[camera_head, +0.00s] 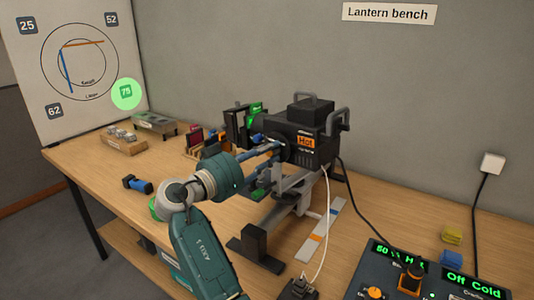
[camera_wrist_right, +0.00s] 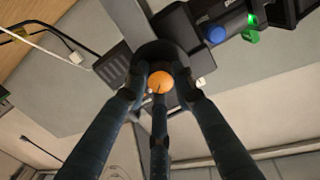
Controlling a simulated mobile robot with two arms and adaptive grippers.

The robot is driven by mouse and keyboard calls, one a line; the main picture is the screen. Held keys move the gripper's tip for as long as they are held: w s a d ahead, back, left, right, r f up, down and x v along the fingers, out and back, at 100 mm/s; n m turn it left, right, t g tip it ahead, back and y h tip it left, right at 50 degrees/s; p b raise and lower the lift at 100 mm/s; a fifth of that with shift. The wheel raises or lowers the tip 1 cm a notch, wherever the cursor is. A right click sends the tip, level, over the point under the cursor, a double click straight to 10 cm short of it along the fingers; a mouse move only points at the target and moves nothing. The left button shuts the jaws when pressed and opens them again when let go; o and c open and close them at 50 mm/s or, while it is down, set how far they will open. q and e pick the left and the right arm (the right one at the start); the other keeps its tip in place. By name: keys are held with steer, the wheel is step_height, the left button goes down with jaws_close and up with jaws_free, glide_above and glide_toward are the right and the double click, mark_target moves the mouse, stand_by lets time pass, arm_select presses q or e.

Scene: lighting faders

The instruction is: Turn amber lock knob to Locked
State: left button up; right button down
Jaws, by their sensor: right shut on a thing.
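The amber knob (camera_wrist_right: 160,81) shows as a round orange face in the right wrist view, with a dark ring around it. The dark fingers of my right gripper (camera_wrist_right: 162,92) are closed around it and touch its sides. In the head view my right gripper (camera_head: 268,148) reaches the left side of the black lantern (camera_head: 318,118), which has an orange "Hot" label. The knob is hidden there behind the fingers and the lantern body. I cannot read any lock marking or the knob's turn position. My left gripper is not in view.
The lantern stands on a dark stand (camera_head: 256,248) on the wooden bench (camera_head: 110,160). A control console (camera_head: 360,275) with knobs and green displays is front right. A white cable (camera_head: 323,235) hangs near the stand.

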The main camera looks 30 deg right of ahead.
steer(key=shift+f, duration=0.15)
steer(key=n, duration=0.3)
steer(key=shift+n, duration=0.3)
steer(key=n+p, duration=0.1)
steer(key=n, duration=0.3)
steer(key=shift+n, duration=0.3)
steer(key=n+p, duration=0.3)
steer(key=n, duration=0.1)
steer(key=shift+s+n, duration=0.1)
steer(key=shift+n, duration=0.2)
steer(key=n+p, duration=0.3)
steer(key=shift+n, duration=0.4)
steer(key=shift+n+p, duration=0.55)
steer(key=shift+n, duration=0.15)
